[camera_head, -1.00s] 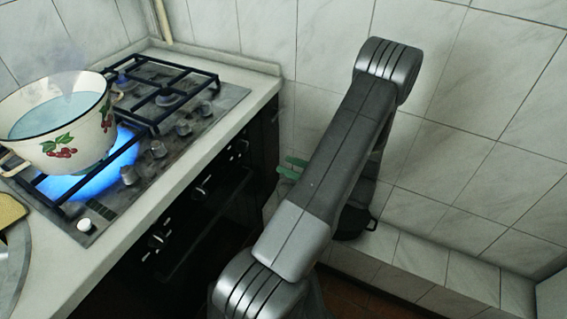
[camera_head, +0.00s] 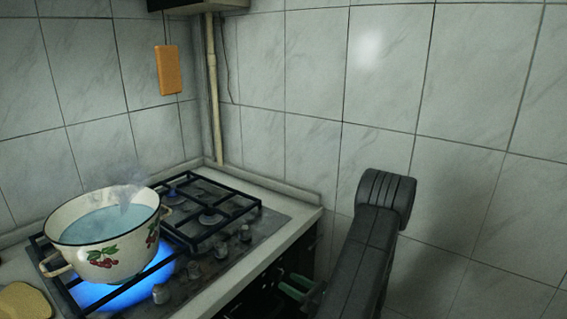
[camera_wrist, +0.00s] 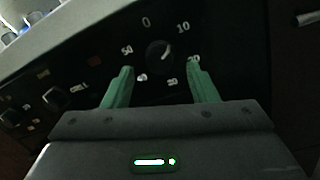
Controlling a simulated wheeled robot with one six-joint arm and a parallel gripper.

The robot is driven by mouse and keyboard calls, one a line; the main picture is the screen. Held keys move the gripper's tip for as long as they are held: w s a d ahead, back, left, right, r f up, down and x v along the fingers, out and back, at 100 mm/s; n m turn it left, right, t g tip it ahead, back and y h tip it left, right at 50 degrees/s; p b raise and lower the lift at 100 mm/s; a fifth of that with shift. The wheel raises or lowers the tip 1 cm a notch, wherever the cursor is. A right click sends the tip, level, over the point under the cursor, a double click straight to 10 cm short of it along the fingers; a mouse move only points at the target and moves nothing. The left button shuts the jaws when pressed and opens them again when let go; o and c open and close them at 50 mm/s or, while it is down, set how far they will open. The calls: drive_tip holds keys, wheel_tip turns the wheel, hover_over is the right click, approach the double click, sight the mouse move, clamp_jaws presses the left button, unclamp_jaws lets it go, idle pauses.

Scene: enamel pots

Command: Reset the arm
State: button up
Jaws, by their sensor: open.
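My gripper (camera_wrist: 160,75) shows in the wrist view with its two green fingers apart and nothing between them. Beyond the fingers is the dark oven front with a round knob (camera_wrist: 160,56) and white numbers around it. In the head view the green fingers (camera_head: 297,287) show small beside the stove's right front side, partly hidden behind my arm. I cannot tell whether they touch the oven front.
A white enamel pot (camera_head: 104,243) with cherries holds steaming water over a blue flame on the gas stove (camera_head: 225,252). A yellowish object (camera_head: 25,301) lies at the lower left. An orange board (camera_head: 168,70) hangs on the tiled wall (camera_head: 310,110).

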sight(281, 277)
drive_tip(key=shift+x, duration=1.8)
